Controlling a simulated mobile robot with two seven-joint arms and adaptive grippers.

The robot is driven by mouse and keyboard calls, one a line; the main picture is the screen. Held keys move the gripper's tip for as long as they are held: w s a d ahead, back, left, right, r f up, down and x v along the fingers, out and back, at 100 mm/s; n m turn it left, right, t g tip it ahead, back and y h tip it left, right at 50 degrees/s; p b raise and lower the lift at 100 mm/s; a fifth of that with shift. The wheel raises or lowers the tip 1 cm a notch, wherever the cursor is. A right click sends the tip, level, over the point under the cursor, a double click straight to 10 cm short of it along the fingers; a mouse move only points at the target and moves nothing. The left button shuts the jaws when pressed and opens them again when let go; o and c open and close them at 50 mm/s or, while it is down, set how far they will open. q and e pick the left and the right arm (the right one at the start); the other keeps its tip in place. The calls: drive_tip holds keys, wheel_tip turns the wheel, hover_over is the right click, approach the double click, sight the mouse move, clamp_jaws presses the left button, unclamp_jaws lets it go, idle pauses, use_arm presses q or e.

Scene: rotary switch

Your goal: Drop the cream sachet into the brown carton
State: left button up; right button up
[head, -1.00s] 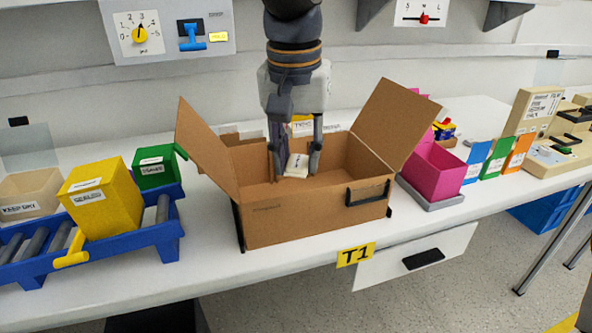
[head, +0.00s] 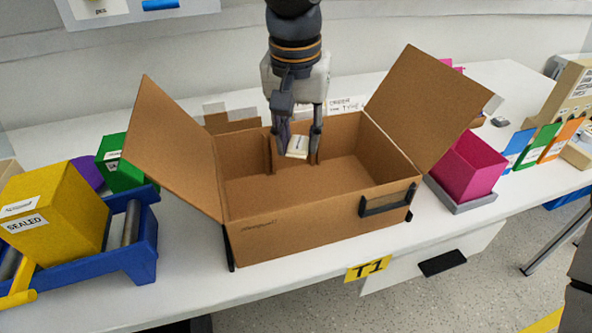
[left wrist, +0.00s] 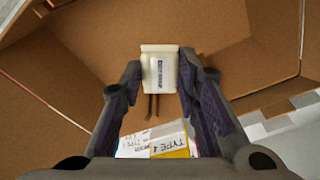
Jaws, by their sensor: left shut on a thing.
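The cream sachet (head: 298,146) is held between the fingertips of my left gripper (head: 297,143), over the open brown carton (head: 310,228). In the left wrist view the sachet (left wrist: 159,72) shows a small dark label and sits between both fingers of the gripper (left wrist: 160,82). The carton's inside (left wrist: 225,45) fills most of that view beneath it. The carton's side flaps stand open outward, and its floor looks empty where it shows. I cannot tell exactly how high the sachet is above the floor. My right gripper is not in view.
A magenta bin (head: 468,165) stands right of the carton. Cards labelled TYPE (left wrist: 165,142) lie beside the carton.

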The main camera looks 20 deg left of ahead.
use_arm(q)
drive_tip(key=shift+f, duration=0.1)
drive_tip(key=o, duration=0.8)
drive_tip(key=shift+o, duration=0.2)
wheel_tip(320, 180, up, 12)
drive_tip(key=s, duration=0.1)
drive_tip(key=shift+s, duration=0.35)
drive_tip(key=shift+f, duration=0.1)
